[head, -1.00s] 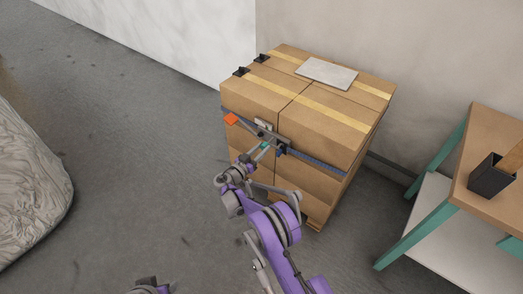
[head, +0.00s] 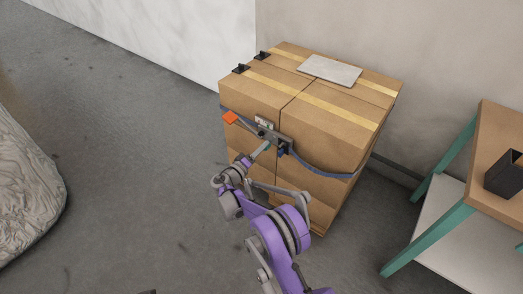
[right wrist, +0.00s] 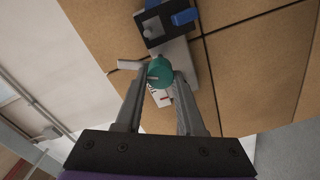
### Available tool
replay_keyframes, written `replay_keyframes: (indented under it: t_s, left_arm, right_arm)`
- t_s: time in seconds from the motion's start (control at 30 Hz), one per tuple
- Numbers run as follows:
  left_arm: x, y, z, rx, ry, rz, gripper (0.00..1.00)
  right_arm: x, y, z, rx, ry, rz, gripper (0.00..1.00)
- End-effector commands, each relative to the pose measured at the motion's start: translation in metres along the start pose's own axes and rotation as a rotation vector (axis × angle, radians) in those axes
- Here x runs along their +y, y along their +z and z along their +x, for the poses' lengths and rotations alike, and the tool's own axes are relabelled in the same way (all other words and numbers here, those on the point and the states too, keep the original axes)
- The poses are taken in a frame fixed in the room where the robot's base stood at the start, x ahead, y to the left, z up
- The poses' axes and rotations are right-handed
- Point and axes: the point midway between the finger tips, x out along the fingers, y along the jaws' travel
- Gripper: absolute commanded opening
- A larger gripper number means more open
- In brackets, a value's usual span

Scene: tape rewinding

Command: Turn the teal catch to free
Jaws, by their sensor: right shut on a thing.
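The teal catch (right wrist: 160,72) sits on a grey metal buckle plate (right wrist: 178,55) on the front of the stacked boxes, in the right wrist view. My right gripper (right wrist: 160,82) is shut on the teal catch, one finger on each side. In the head view my right gripper (head: 262,153) reaches the buckle (head: 272,135), and the catch is mostly hidden there. A blue strap (head: 320,170) runs from the buckle around the boxes and hangs slack to the right. An orange tag (head: 230,117) is at the buckle's left. My left gripper is not in view.
Cardboard boxes (head: 335,115) are stacked against the wall, with a grey sheet (head: 329,69) and black corner clips (head: 241,69) on top. A table with teal legs (head: 430,238) and a black holder (head: 505,174) stands right.

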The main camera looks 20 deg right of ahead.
Motion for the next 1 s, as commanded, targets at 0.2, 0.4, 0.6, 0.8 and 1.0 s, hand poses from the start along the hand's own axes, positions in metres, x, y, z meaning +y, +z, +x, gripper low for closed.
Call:
replay_keyframes:
  t_s: [0.2,0.4,0.6,0.8,1.0]
  left_arm:
    - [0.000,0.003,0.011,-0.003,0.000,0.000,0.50]
    - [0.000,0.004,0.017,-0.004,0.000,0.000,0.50]
    - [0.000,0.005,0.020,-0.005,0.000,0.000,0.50]
    - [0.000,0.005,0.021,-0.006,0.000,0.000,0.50]
    - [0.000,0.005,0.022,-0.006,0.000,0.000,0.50]
  right_arm:
    - [-0.002,0.000,0.000,0.001,0.000,-0.192,0.00]
    - [-0.003,0.000,0.000,0.001,0.000,-0.333,0.00]
    - [-0.003,0.000,0.000,0.001,0.000,-0.428,0.00]
    - [-0.002,0.000,-0.001,0.002,0.000,-0.474,0.00]
    - [-0.002,0.000,-0.001,0.002,0.000,-0.489,0.00]
